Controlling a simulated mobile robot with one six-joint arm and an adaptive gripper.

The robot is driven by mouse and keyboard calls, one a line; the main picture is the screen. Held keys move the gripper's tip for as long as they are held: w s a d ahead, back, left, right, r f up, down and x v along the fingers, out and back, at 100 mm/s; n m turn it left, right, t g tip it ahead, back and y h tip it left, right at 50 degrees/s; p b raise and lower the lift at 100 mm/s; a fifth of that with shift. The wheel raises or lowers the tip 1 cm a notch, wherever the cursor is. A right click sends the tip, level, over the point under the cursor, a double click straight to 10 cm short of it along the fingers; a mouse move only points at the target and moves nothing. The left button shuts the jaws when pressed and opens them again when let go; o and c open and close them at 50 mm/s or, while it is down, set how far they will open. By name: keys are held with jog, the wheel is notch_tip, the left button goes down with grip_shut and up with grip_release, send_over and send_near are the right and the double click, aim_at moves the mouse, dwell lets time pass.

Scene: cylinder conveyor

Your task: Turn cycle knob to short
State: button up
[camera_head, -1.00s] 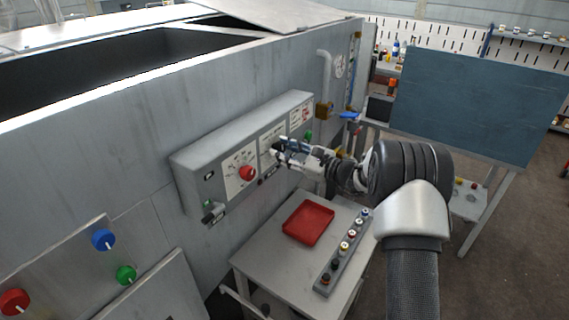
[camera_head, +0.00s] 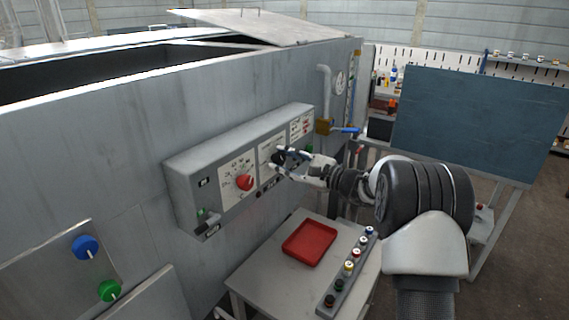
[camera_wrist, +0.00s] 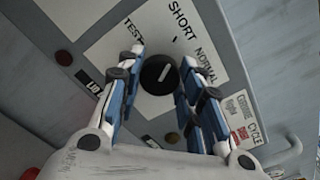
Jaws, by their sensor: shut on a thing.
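The black cycle knob (camera_wrist: 158,76) sits on a white plate labelled TEST, SHORT and NORMAL in the wrist view. A white line on the knob slants up and right, roughly toward the SHORT side; its exact alignment is hard to tell. My gripper (camera_wrist: 161,60) has one blue-and-white finger on each side of the knob and is shut on it.
A red knob (camera_head: 244,182) is on the plate left of my gripper. A blue-handled valve (camera_head: 345,130) is to the right. Below, a table (camera_head: 262,268) holds a red tray (camera_head: 309,240) and a strip of coloured buttons (camera_head: 348,267).

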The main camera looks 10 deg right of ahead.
jog(key=o, duration=1.1)
jog(key=shift+c, duration=0.2)
jog(key=v, duration=1.2)
